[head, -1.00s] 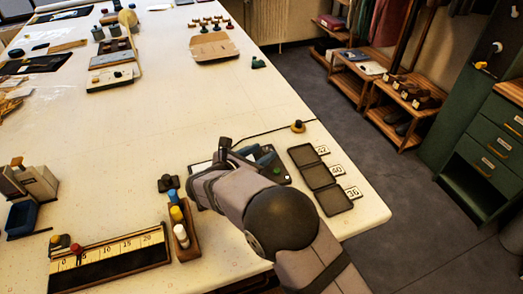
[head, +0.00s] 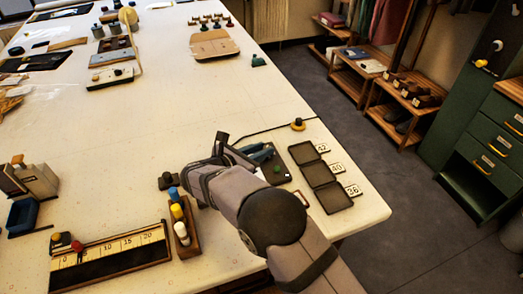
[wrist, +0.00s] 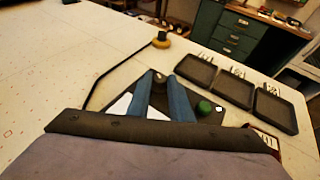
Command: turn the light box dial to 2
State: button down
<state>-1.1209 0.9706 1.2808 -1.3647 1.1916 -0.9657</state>
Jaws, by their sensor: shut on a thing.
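The light box (wrist: 218,118) is a dark panel at the table's right end, with a green button (wrist: 205,106) and a small white spot on its right side. My gripper (wrist: 159,78) has two blue fingers that converge over the light box's far part. They are shut on a small dark knob, the dial (wrist: 157,73), mostly hidden between the fingertips. The dial's pointer and numbers cannot be read. In the head view my wrist covers much of the light box (head: 290,176), and the blue fingers (head: 260,152) show behind the green button.
A yellow and black round piece (head: 297,124) with a dark cord lies behind the light box. Trays (head: 328,196) labelled 42, 40 and 36 lie right of it, near the table edge. A bottle rack (head: 185,240) and a numbered ruler block (head: 110,262) stand at left front.

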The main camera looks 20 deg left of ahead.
jog(key=shift+w+a+r+m+g+h+b, duration=0.1)
jog(key=shift+a+m+g+h+b, duration=0.1)
jog(key=shift+m+h, duration=0.3)
jog(key=shift+w+a+r+m+g+h+b, duration=0.1)
jog(key=shift+m+g+h, duration=0.1)
jog(key=shift+m+h, duration=0.3)
jog(key=c, duration=1.6)
grip_release()
jog(key=shift+d+f, duration=0.1)
jog(key=shift+s, duration=0.1)
jog(key=shift+s+a, duration=0.25)
jog(key=shift+s, duration=0.1)
jog(key=shift+b+v, duration=1.1)
jog(key=shift+v, duration=2.15)
jog(key=shift+w, duration=0.1)
